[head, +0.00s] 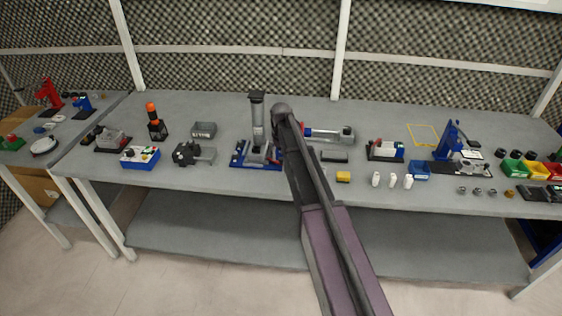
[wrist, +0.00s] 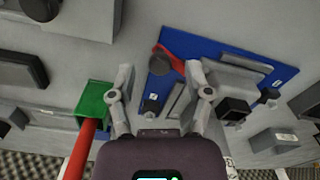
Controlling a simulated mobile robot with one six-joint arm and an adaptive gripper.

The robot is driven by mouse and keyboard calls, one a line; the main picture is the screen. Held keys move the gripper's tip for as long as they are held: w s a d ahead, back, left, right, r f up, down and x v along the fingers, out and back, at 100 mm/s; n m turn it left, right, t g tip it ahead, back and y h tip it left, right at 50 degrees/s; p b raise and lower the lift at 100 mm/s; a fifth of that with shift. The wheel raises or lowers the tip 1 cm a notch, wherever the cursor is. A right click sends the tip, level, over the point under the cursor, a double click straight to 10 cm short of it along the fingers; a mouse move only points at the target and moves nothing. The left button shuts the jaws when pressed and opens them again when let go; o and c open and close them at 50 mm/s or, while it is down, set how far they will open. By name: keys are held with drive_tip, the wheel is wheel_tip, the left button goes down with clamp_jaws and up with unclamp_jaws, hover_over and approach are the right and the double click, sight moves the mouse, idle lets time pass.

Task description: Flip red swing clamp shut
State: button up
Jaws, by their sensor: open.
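The red swing clamp (wrist: 180,55) shows in the wrist view as a short red arm with a dark round knob at its left end. It lies at the upper left part of a blue base plate (wrist: 225,48) with grey blocks on it. The same blue plate (head: 240,163) is on the bench left of my arm in the head view, where the clamp is too small to make out. My gripper (wrist: 160,72) is open, its two fingers apart, with the knob appearing between the fingertips. I cannot tell its height above the knob or whether it touches.
A tall grey column (head: 257,118) stands behind the blue plate. A green block (wrist: 95,98) with a red bar is beside my left finger. A dark block (head: 334,156) and a yellow block (head: 343,177) lie to the right. Bare bench (head: 225,178) shows in front.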

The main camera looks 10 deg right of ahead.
drive_tip(key=shift+f, duration=0.4)
clamp_jaws()
drive_tip(key=shift+w+d+n, duration=0.15)
drive_tip(key=shift+w+n, duration=0.1)
drive_tip(key=shift+n, duration=0.7)
drive_tip(key=shift+w+d+n, duration=0.15)
drive_tip(key=shift+w+n, duration=0.1)
drive_tip(key=shift+n, duration=0.65)
drive_tip(key=shift+w+d+n, duration=0.15)
drive_tip(key=shift+w+n, duration=0.1)
drive_tip(key=shift+n, duration=0.7)
